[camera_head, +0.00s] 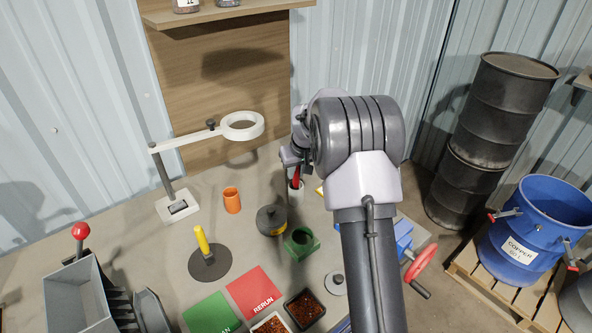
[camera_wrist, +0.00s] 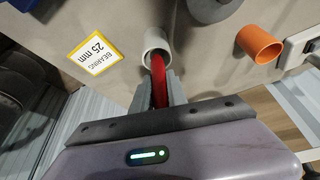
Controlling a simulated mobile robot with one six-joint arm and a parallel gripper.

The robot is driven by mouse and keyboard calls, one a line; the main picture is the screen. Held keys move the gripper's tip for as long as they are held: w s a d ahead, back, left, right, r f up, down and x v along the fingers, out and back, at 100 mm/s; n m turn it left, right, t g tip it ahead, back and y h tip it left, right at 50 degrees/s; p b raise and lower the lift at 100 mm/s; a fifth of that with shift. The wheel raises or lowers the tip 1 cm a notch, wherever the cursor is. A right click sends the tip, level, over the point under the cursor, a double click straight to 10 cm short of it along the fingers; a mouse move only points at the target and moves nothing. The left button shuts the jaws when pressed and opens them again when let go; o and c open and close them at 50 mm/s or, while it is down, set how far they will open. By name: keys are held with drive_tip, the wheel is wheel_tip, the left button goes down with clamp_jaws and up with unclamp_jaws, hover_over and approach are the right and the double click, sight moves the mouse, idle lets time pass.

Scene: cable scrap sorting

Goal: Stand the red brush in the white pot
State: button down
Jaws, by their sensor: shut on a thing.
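The red brush (camera_wrist: 158,80) is gripped between the two grey fingers of my gripper (camera_wrist: 160,92). In the wrist view its far end lies at the mouth of the white pot (camera_wrist: 152,40) and seems to reach inside; how deep I cannot tell. In the head view the brush (camera_head: 296,176) is roughly upright above the pot (camera_head: 297,187), partly hidden by my gripper (camera_head: 292,160). The pot stands on the table, beyond the dark round weight. The end of the brush inside the pot is hidden.
An orange cup (camera_head: 232,200) stands left of the pot. A ring lamp (camera_head: 242,126) overhangs the table further left. A yellow "BEARING 25 mm" label (camera_wrist: 96,52) lies beside the pot.

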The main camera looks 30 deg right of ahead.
drive_tip(key=c, duration=1.2)
unclamp_jaws()
drive_tip(key=shift+r, duration=0.1)
drive_tip(key=shift+c, duration=0.2)
drive_tip(key=d+p+v, duration=0.1)
drive_tip(key=p+v, duration=0.3)
drive_tip(key=v, duration=1.3)
drive_tip(key=shift+a+r+p, duration=0.2)
drive_tip(key=shift+a+p, duration=0.1)
drive_tip(key=shift+a, duration=0.15)
drive_tip(key=shift+s, duration=0.1)
